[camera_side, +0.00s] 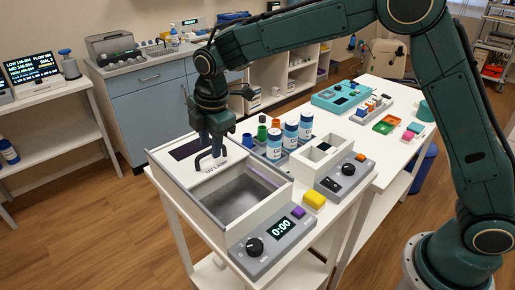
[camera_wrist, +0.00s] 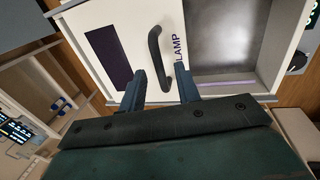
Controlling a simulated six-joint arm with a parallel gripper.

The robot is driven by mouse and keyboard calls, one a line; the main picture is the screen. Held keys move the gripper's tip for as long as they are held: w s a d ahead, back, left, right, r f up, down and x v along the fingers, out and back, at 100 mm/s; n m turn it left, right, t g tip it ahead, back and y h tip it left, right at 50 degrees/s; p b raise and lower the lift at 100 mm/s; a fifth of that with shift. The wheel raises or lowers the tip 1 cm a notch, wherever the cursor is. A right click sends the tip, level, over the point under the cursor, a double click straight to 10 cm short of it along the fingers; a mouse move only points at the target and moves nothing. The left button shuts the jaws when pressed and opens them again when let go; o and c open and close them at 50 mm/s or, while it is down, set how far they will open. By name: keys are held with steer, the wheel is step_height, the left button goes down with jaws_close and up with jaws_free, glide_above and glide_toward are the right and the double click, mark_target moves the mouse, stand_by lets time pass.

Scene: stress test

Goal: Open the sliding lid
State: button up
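A white box (camera_side: 214,214) stands at the near end of the white table. Its white sliding lid (camera_side: 178,169) has a dark panel and a black bar handle (camera_side: 200,161). The lid covers the far left part, and the grey inside of the box shows on the near right side. In the wrist view the handle (camera_wrist: 155,55) stands beside the lettering "LAMP", and the box's grey interior (camera_wrist: 222,35) is to its right. My gripper (camera_wrist: 160,92) is open, with one finger on each side of the handle's lower end; I see gaps on both sides. Contact cannot be told.
A control panel with a knob and "0:00" display (camera_side: 272,232) sits at the box's near side. A yellow block (camera_side: 314,200) and a second white unit (camera_side: 322,158) stand to the right. Floor is open to the left.

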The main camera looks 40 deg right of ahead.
step_height(320, 180, up, 13)
steer(key=s, duration=0.2)
steer(key=shift+s, duration=0.35)
steer(key=shift+r, duration=0.15)
steer(key=s+d+r+m+t, duration=0.2)
steer(key=s+d+r+m, duration=0.2)
steer(key=s+d+m, duration=0.75)
steer(key=s+d+f+m, duration=0.3)
steer(key=s, duration=0.6)
steer(key=s+d+f+m+t, duration=0.1)
steer(key=s+d+f+m, duration=0.2)
steer(key=s, duration=0.7)
steer(key=shift+s+f, duration=0.25)
steer(key=shift+f, duration=0.3)
